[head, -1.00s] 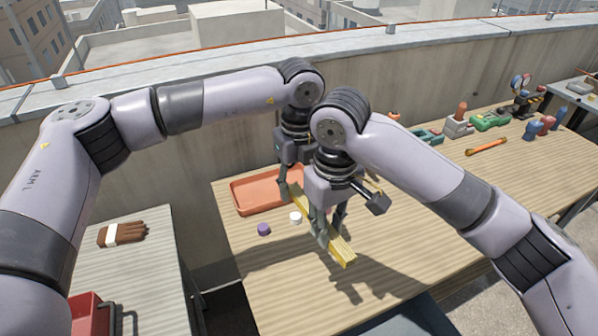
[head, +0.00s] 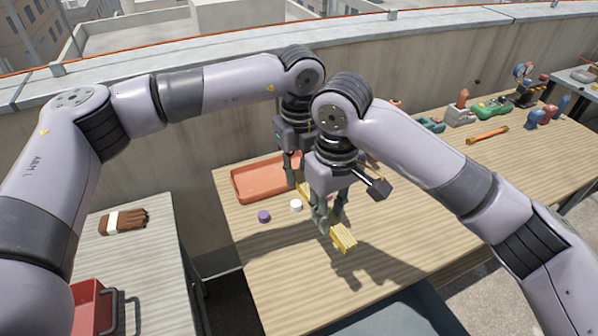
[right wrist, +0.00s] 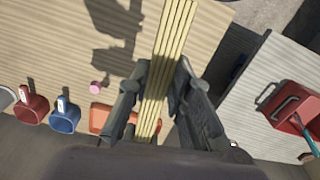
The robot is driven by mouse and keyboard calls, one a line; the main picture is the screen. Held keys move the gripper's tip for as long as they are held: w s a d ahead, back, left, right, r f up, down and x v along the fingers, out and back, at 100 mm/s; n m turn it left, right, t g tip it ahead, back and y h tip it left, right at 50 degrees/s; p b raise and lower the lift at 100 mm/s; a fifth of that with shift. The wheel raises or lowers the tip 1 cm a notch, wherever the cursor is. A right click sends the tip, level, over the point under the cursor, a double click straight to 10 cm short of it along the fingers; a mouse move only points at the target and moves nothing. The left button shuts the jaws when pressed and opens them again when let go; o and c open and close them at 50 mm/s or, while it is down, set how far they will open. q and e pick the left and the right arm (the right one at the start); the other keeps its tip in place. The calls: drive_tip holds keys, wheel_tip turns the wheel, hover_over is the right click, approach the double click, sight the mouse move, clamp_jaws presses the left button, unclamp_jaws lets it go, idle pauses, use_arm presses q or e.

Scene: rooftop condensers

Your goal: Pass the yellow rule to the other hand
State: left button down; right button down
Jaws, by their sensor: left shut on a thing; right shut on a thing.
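The yellow rule (head: 343,238) is a long, ribbed yellow bar held above the wooden bench, slanting from upper left to lower right in the head view. My left gripper (head: 297,184) is shut on its far part, partly hidden behind my right gripper. My right gripper (head: 331,222) is shut on the rule nearer its near end, which sticks out past the fingers. In the right wrist view the rule (right wrist: 172,45) runs between the two fingers of my right gripper (right wrist: 161,78). The left gripper's fingertips are hard to make out.
An orange tray (head: 248,197), a white cap (head: 296,206) and a purple cap (head: 264,216) lie on the bench (head: 290,285) near the grippers. Tools and an orange bar (head: 488,135) lie at the right.

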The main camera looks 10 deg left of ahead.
drive_tip(key=c, duration=1.4)
unclamp_jaws()
drive_tip(key=shift+o, duration=0.2)
